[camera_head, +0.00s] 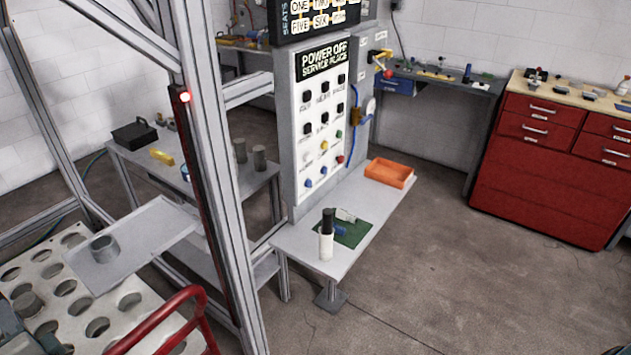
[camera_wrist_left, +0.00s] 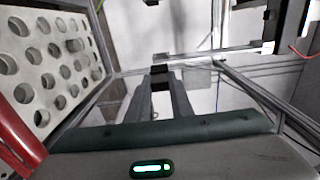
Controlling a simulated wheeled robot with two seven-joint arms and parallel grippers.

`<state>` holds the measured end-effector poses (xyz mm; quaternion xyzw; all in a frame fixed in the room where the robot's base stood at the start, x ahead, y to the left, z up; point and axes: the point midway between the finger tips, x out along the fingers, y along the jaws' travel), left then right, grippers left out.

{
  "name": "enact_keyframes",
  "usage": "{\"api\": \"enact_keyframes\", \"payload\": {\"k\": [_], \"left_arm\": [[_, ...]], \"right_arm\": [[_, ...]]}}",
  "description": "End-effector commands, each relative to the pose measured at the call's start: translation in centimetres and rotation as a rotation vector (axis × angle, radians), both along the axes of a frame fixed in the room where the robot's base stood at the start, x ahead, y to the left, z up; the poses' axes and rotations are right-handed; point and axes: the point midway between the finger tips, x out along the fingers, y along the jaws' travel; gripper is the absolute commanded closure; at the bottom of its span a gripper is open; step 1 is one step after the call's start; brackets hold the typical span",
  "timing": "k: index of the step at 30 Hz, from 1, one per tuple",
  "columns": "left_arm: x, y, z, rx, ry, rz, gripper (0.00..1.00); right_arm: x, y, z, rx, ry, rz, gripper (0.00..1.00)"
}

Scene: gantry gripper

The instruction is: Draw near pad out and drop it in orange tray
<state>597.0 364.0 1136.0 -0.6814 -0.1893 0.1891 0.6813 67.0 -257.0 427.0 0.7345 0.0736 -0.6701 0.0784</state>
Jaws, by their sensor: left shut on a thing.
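The orange tray (camera_head: 388,174) lies on the light grey bench right of the gantry post in the head view. In the left wrist view my left gripper (camera_wrist_left: 161,80) points away from the camera, its two grey fingers close together. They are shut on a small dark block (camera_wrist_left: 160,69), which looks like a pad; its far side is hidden. In the head view the left gripper's jaws do not show, and the orange tray is not seen in the wrist view. My right gripper is in neither view.
A perforated white plate (camera_head: 60,295) with several round holes is at lower left, below a grey shelf (camera_head: 150,235) with a cup. A red tube rail (camera_head: 178,305) and gantry post (camera_head: 213,170) stand near. A black-and-white bottle (camera_head: 327,236) stands by a green mat (camera_head: 352,233).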

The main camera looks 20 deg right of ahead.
Motion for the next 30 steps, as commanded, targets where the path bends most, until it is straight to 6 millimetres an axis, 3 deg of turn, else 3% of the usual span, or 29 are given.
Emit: {"api": "enact_keyframes", "payload": {"k": [5,8,18,24,30], "left_arm": [[-1.4,-1.8,-2.2,0.002,0.002,-0.062,1.00],[-2.9,-3.9,-4.1,0.002,0.004,-0.131,1.00],[-10.4,-12.7,-10.3,-0.001,0.003,-0.425,1.00],[-13.4,-15.5,-11.5,0.000,0.002,-0.524,1.00],[-14.0,-16.1,-11.4,0.001,-0.001,-0.544,1.00]], "right_arm": [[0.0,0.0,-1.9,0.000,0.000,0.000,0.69],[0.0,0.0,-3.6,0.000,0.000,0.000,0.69],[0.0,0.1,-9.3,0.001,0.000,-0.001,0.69],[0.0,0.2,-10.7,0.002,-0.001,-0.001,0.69],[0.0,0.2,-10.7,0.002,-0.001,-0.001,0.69]]}}
